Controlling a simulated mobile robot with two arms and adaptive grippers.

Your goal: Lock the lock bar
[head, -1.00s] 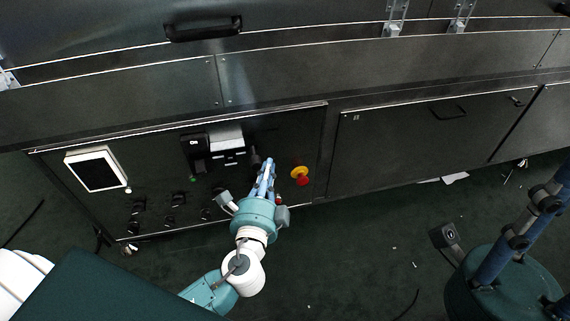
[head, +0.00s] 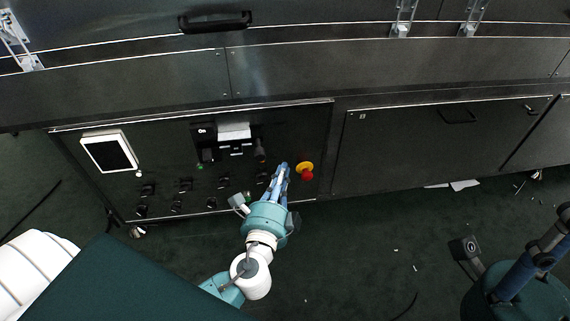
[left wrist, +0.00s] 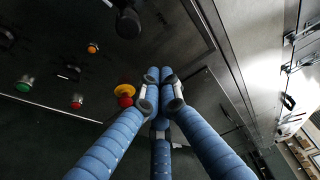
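I cannot tell for sure which part is the lock bar. Metal latch-like brackets (head: 403,20), (head: 470,20) and (head: 18,42) and a long black handle (head: 215,22) are on the machine's upper part. My left gripper (head: 282,168) is in front of the lower control panel, just left of the red knob on a yellow disc (head: 305,171). In the left wrist view its blue fingers (left wrist: 160,82) come together at the tips with nothing visible between them. My right gripper (head: 540,258) shows only partly at the right edge; its fingertips are out of frame.
The control panel carries a white-framed screen (head: 109,152), a black switch unit (head: 203,138), a dark lever (head: 260,150) and several knobs. A closed dark lower door (head: 430,150) is to the right. The dark green floor (head: 370,255) in front is mostly clear, with small scraps.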

